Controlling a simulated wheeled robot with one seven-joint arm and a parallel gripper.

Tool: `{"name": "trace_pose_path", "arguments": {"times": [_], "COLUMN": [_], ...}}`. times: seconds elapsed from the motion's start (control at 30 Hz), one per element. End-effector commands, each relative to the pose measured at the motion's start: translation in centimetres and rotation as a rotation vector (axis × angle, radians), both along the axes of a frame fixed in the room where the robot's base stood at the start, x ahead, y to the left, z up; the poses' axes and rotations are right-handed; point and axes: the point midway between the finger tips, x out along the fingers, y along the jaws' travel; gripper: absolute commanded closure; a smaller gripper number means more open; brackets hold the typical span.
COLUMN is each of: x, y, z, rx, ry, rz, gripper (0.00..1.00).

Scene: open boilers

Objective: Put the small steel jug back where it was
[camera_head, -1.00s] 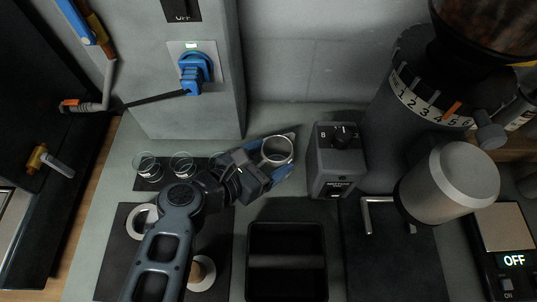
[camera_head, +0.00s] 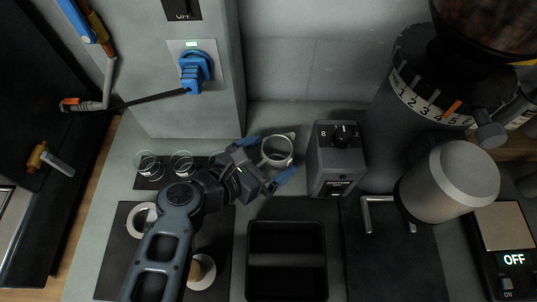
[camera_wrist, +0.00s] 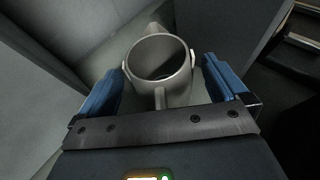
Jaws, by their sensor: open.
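The small steel jug (camera_head: 277,151) stands upright on the grey-green counter, between the tall grey cabinet and the small grey box with a dial. It also shows in the wrist view (camera_wrist: 160,65), where its round mouth and its handle face my gripper. My gripper (camera_head: 271,160) is open, its blue fingers spread wide on either side of the jug. In the wrist view (camera_wrist: 158,88) there are gaps between the fingers and the jug's sides. The jug's base is partly hidden.
The small dial box (camera_head: 336,160) stands close right of the jug. A black open bin (camera_head: 287,226) is in front. Small glasses (camera_head: 147,164) stand on a dark mat at left. The grinder (camera_head: 400,110) is at right. Bare counter lies just around the jug.

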Motion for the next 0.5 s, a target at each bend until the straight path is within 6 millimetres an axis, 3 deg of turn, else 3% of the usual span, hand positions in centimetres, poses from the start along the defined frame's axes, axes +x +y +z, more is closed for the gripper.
{"name": "trace_pose_path", "arguments": {"times": [0.5], "x": [-6.2], "y": [6.7], "z": [3.4], "rx": [0.003], "ry": [0.0], "rz": [0.004], "gripper": [0.0]}}
